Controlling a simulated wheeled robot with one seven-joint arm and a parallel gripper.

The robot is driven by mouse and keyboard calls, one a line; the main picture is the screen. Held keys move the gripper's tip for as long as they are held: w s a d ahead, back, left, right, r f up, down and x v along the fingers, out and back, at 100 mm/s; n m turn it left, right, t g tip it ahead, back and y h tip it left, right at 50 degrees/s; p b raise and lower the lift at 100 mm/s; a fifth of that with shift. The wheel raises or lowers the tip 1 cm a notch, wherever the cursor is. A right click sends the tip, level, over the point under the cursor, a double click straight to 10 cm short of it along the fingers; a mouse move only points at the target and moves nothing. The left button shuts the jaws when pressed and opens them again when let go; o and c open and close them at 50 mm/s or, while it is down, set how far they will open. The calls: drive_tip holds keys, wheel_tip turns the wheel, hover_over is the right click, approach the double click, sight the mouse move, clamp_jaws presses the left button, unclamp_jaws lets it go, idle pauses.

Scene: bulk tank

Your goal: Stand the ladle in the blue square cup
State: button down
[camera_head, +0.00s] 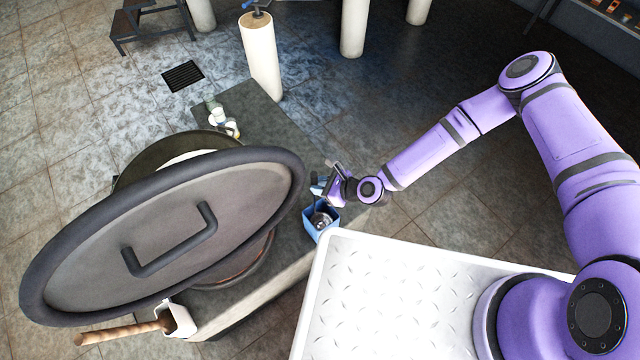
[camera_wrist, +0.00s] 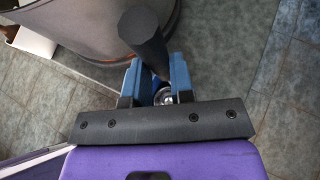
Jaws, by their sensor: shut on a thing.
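My gripper (camera_head: 322,188) is shut on the ladle's dark handle, with its blue fingers either side of it in the wrist view (camera_wrist: 157,85). The ladle (camera_wrist: 146,38) has a thick dark handle that rises between the fingers toward the camera. Its shiny metal bowl (camera_head: 321,218) shows within the opening of the blue square cup (camera_head: 327,236), directly below my gripper. I cannot tell whether the bowl touches the cup's floor. In the wrist view the fingers hide most of the cup and only a little metal shows between them.
A large round tank with a tilted grey lid (camera_head: 90,235) stands left of the cup. A white container (camera_head: 181,320) with a wooden handle is at the lower left. Small white bottles (camera_head: 222,118) stand behind the tank.

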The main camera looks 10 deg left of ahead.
drive_tip(key=c, duration=0.9)
unclamp_jaws()
drive_tip(key=v, duration=1.1)
drive_tip(key=shift+f, duration=0.1)
